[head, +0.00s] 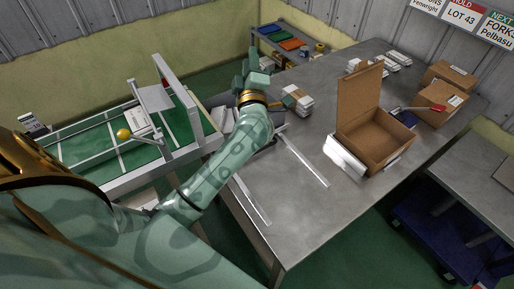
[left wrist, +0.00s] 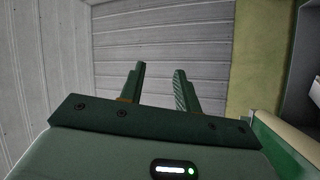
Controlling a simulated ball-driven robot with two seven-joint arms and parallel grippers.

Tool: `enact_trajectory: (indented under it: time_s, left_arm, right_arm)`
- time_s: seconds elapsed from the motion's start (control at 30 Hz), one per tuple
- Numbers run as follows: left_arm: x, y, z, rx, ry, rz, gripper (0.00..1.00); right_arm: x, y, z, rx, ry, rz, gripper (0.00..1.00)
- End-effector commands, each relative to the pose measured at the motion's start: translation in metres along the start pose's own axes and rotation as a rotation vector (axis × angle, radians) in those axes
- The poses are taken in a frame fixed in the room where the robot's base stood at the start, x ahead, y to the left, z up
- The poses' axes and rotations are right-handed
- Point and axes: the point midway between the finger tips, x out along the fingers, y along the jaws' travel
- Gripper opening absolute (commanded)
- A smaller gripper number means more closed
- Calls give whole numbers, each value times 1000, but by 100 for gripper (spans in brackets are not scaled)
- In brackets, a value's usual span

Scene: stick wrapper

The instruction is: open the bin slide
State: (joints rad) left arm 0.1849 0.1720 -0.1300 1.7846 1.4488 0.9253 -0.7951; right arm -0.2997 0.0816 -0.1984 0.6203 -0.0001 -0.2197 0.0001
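My left gripper (head: 258,68) is raised above the far left part of the metal table, fingers pointing up. In the left wrist view its two fingers (left wrist: 159,80) stand apart with nothing between them, facing a grey corrugated wall. The wrapper machine (head: 110,180) with a green bed stands at the left, with an upright grey frame and a yellow ball knob (head: 123,134). My gripper is to the right of this machine, apart from it. I cannot tell which part is the bin slide. My right gripper is in neither view.
An open cardboard box (head: 374,138) stands on the metal table (head: 300,222). A wrapped white bundle (head: 297,101) lies near my left wrist. Colored bins (head: 273,32) sit on a back shelf. The table's front is mostly clear.

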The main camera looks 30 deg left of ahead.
Motion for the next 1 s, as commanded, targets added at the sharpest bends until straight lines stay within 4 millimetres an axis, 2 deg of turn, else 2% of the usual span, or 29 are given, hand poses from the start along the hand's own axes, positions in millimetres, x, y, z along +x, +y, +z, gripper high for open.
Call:
enact_trajectory:
  time_s: [0.03, 0.1, 0.2, 0.3, 0.4, 0.57, 0.67, 0.77, 1.0]
  left_arm:
    - [16, -28, -6, -103, 81, -177, 33]
    - [21, -75, -4, -233, 170, -469, 33]
    - [3, -123, 15, -377, 238, -880, 33]
    - [-29, -141, 43, -475, 249, -1234, 33]
    - [-56, -139, 65, -535, 231, -1491, 33]
    - [-80, -132, 82, -574, 206, -1691, 33]
    - [-85, -140, 87, -578, 203, -1717, 33]
    - [-88, -160, 92, -576, 204, -1719, 33]
    - [-96, -221, 109, -575, 207, -1716, 33]
  right_arm:
    - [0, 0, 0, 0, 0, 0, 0]
    - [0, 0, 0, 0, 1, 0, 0]
    - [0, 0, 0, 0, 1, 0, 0]
    - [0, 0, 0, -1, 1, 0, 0]
    - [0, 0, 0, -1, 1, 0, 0]
    - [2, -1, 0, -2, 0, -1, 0]
    - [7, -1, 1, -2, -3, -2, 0]
    - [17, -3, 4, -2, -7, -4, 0]
    - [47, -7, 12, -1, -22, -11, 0]
